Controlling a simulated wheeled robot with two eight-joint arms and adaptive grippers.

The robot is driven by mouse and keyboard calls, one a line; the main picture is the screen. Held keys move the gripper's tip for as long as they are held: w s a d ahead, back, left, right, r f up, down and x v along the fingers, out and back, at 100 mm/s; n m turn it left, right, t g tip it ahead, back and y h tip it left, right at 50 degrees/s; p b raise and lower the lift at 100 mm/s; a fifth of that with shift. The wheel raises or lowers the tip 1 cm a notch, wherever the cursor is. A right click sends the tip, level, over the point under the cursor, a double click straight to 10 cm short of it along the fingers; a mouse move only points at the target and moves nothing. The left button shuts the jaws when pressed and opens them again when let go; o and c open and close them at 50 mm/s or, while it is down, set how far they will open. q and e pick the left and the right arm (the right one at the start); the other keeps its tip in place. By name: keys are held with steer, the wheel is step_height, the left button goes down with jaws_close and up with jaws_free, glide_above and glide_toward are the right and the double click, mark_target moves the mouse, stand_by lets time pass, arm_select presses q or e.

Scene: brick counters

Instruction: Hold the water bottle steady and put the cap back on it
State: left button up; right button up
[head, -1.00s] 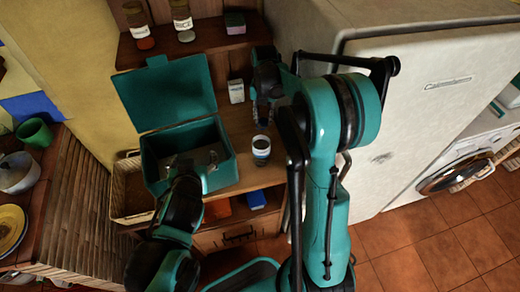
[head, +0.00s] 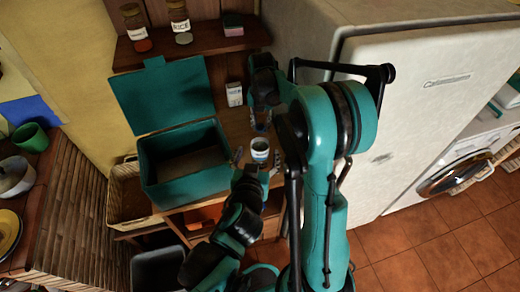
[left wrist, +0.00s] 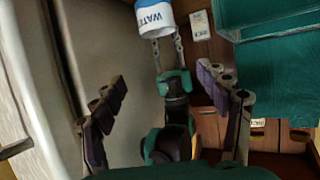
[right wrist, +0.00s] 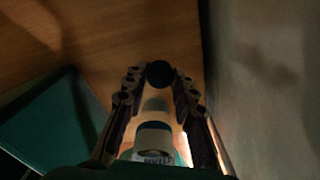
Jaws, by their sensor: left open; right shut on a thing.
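The water bottle (head: 260,146), white with a blue band, stands upright on the wooden counter. It also shows at the top of the left wrist view (left wrist: 154,18), with part of its "WATER" label. My right gripper (head: 262,118) is just behind the bottle, shut on the dark round cap (right wrist: 159,73). In the right wrist view the bottle (right wrist: 153,140) shows apart from the cap. The cap is hard to make out in the head view.
A teal box (head: 165,180) with its lid raised stands left of the bottle, beside a wicker basket (head: 128,200). A small white carton (head: 234,94) stands behind. Jars (head: 180,20) sit on the shelf above. The fridge (head: 420,90) bounds the right side.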

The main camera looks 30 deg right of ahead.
mark_target(259, 145)
arm_select(q)
steer(key=b+x, duration=0.1)
steer(key=x, duration=0.4)
steer(key=shift+f+b, duration=0.2)
steer(key=shift+b, duration=0.15)
arm_select(e)
step_height(259, 145, down, 2)
steer(key=shift+w+d+f, duration=0.1)
steer(key=shift+f, duration=0.05)
arm_select(q)
steer(key=shift+w+d, duration=0.2)
steer(key=shift+w, duration=0.1)
steer(key=w+d+f+b, duration=0.2)
steer(key=w+f, duration=0.1)
steer(key=shift+w+b, duration=0.25)
steer(key=shift+b, duration=0.1)
arm_select(e)
step_height(259, 145, down, 3)
steer(key=shift+r, duration=0.15)
arm_select(q)
steer(key=shift+w+d, duration=0.15)
steer(key=shift+d, duration=0.05)
steer(key=shift+r, duration=0.1)
steer(key=c, duration=1.5)
